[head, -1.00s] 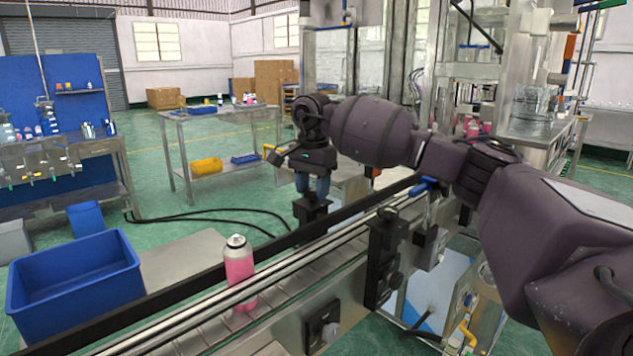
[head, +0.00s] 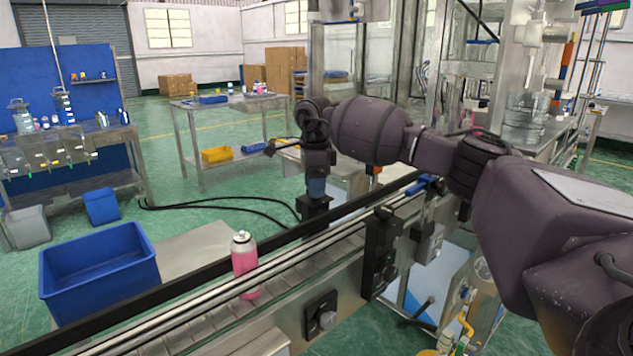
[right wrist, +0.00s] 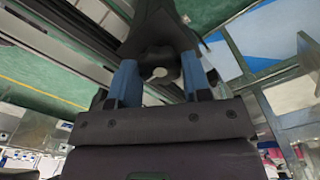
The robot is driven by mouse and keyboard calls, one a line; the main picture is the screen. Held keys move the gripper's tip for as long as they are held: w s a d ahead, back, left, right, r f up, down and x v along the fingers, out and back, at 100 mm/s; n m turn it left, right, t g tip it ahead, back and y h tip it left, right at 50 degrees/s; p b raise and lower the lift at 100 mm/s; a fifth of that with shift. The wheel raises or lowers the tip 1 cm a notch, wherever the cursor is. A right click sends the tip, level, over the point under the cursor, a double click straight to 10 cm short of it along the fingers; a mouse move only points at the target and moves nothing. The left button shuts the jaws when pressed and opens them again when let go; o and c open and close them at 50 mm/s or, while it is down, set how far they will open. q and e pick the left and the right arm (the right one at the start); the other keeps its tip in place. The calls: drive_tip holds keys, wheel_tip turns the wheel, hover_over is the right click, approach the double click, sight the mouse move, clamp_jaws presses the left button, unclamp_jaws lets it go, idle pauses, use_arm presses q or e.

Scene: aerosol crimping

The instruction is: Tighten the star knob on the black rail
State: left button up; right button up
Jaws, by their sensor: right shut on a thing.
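The black rail (head: 282,241) runs diagonally along the far side of the conveyor in the head view. A black knob (head: 313,207) sits at the rail; I take it for the star knob. My right gripper (head: 316,194) points down onto it. In the right wrist view the blue fingers of the right gripper (right wrist: 160,80) stand on either side of the dark knob (right wrist: 158,62), shut on it. The fingers and the view angle hide its star shape. My left gripper is not in view.
A pink can (head: 244,263) stands upright on the conveyor (head: 205,310), left of the gripper. A blue bin (head: 98,275) is at the left. Black blocks (head: 380,245) are fixed to the conveyor's near side. A metal table (head: 220,108) stands behind.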

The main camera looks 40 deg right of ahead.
drive_tip(key=shift+m, duration=0.3)
drive_tip(key=o, duration=0.7)
drive_tip(key=shift+o, duration=1.2)
wheel_tip(320, 180, up, 11)
drive_tip(key=shift+p, duration=0.4)
